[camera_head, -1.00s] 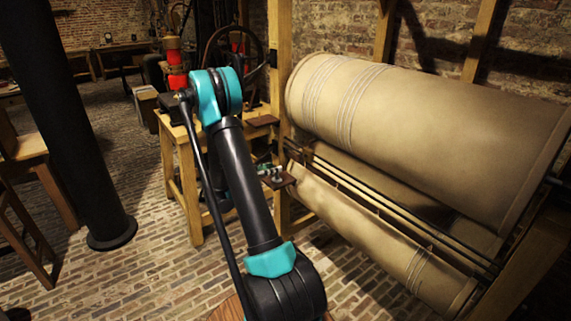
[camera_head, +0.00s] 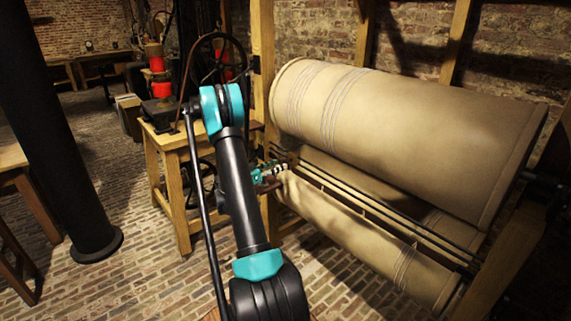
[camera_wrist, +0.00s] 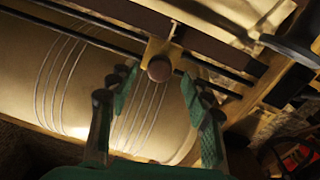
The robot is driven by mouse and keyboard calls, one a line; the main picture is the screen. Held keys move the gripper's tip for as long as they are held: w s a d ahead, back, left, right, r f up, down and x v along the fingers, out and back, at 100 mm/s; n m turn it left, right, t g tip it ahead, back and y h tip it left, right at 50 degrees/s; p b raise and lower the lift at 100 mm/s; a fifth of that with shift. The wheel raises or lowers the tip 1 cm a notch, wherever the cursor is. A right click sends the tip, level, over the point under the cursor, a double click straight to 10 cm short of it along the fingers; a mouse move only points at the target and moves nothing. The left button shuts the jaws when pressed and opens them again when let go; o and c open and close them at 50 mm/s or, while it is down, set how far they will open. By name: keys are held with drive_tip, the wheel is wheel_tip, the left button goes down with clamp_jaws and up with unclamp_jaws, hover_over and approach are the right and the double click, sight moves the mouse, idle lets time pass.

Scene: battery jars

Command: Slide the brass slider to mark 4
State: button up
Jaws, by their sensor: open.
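In the wrist view, a brass slider (camera_wrist: 158,50) with a round knob (camera_wrist: 159,69) sits on dark parallel rails (camera_wrist: 90,41). My gripper (camera_wrist: 159,79) is open, with one green finger on each side of the knob in the picture. Whether the fingers reach around the knob in depth, or touch it, I cannot tell. In the head view my gripper (camera_head: 266,174) is small, at the left end of the rails (camera_head: 345,198). The slider cannot be made out there. I can read no mark 4 in either view.
A wooden post (camera_head: 263,60) and a wooden table (camera_head: 165,140) stand close to the arm. A black column (camera_head: 65,130) stands left, with open brick floor around it.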

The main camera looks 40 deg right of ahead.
sight(283, 163)
drive_tip(key=shift+d, duration=2.45)
clamp_jaws()
